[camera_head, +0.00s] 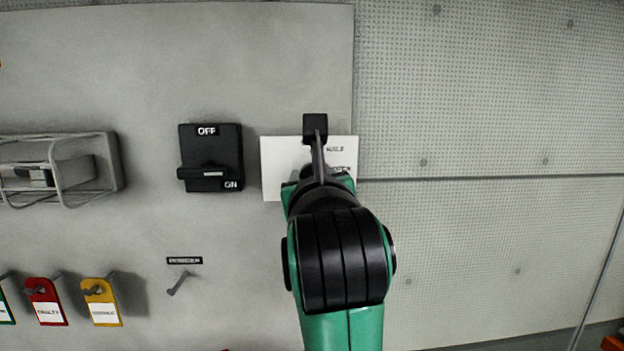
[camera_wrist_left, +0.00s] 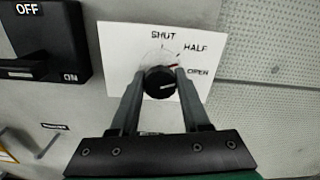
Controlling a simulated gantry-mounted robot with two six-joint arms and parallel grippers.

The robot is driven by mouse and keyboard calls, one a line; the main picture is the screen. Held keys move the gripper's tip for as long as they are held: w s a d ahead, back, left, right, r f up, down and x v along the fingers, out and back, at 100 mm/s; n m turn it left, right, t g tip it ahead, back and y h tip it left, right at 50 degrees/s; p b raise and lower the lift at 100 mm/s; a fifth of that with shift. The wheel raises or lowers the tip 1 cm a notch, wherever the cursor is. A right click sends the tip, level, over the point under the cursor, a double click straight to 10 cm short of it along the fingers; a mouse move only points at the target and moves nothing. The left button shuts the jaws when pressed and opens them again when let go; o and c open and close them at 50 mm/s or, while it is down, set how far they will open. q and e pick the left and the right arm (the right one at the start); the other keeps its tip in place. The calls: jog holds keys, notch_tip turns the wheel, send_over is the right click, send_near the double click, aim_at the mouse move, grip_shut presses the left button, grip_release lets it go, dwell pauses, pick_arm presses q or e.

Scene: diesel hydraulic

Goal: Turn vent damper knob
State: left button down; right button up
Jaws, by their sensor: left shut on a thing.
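The vent damper knob (camera_wrist_left: 159,84) is round and black. It sits on a white plate (camera_wrist_left: 121,42) marked SHUT, HALF and OPEN. In the left wrist view my left gripper (camera_wrist_left: 160,76) has one finger on each side of the knob and is shut on it. A short red mark shows at the knob's upper right edge, toward the OPEN label. A pale line crosses the knob's face. In the head view my left arm hides the knob, and part of the plate (camera_head: 279,160) shows behind it. My right gripper is in neither view.
A black OFF/ON switch (camera_head: 211,158) is on the grey panel just left of the plate. A wire-caged box (camera_head: 112,162) is farther left. A yellow tag (camera_head: 102,302) and a red tag (camera_head: 46,302) hang below. The perforated wall at right is clear.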

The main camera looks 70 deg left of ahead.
pick_arm(q)
jog(key=n+b, duration=0.1)
jog(key=n, duration=0.2)
jog(key=shift+n, duration=0.4)
jog(key=n, duration=0.3)
jog(key=shift+n+b, duration=0.3)
jog(key=n+b, duration=0.1)
jog(key=n, duration=0.5)
jog(key=shift+s, duration=0.1)
jog(key=shift+c, duration=1.9)
grip_release()
jog(key=shift+d+f, duration=0.1)
